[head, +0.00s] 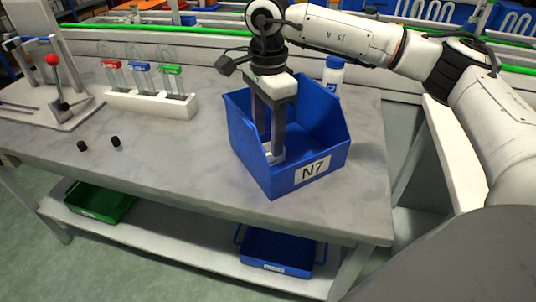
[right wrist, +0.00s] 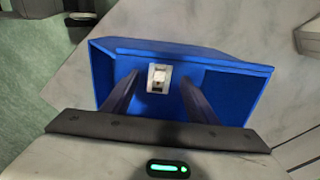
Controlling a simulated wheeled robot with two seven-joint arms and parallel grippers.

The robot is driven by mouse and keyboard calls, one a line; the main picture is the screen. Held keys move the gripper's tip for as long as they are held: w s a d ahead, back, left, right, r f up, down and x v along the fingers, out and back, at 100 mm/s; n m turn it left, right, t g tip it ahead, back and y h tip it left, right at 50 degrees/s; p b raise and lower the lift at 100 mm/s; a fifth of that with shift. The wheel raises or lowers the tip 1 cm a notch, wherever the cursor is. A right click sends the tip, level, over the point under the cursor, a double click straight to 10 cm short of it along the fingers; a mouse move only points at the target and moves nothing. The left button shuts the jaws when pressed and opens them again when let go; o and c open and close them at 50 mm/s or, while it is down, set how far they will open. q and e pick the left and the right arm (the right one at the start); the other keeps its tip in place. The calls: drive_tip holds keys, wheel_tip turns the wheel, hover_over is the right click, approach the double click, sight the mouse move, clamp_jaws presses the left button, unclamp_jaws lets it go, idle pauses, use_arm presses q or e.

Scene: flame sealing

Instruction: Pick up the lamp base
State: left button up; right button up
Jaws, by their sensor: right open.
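A blue bin (head: 313,148) labelled N7 stands on the grey bench. My right gripper (head: 268,145) points down into it, its two fingers apart. In the right wrist view a small white, block-like piece (right wrist: 159,78), which looks like the lamp base, lies inside the bin (right wrist: 225,90). It shows between the tips of the open fingers, and I see no contact. In the head view the fingers and bin wall mostly hide it; a pale patch shows by the fingertips. My left gripper is not in view.
A white rack (head: 150,104) holds glass pieces with red, blue and green labels. Two small black caps (head: 116,141) lie on the bench. A stand with a red-knobbed lever (head: 58,75) is at left.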

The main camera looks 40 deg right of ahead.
sight(269, 147)
wheel_tip(269, 147, down, 5)
drive_tip(key=shift+d+r, duration=0.1)
drive_tip(key=shift+d, duration=0.05)
drive_tip(key=c, duration=1.2)
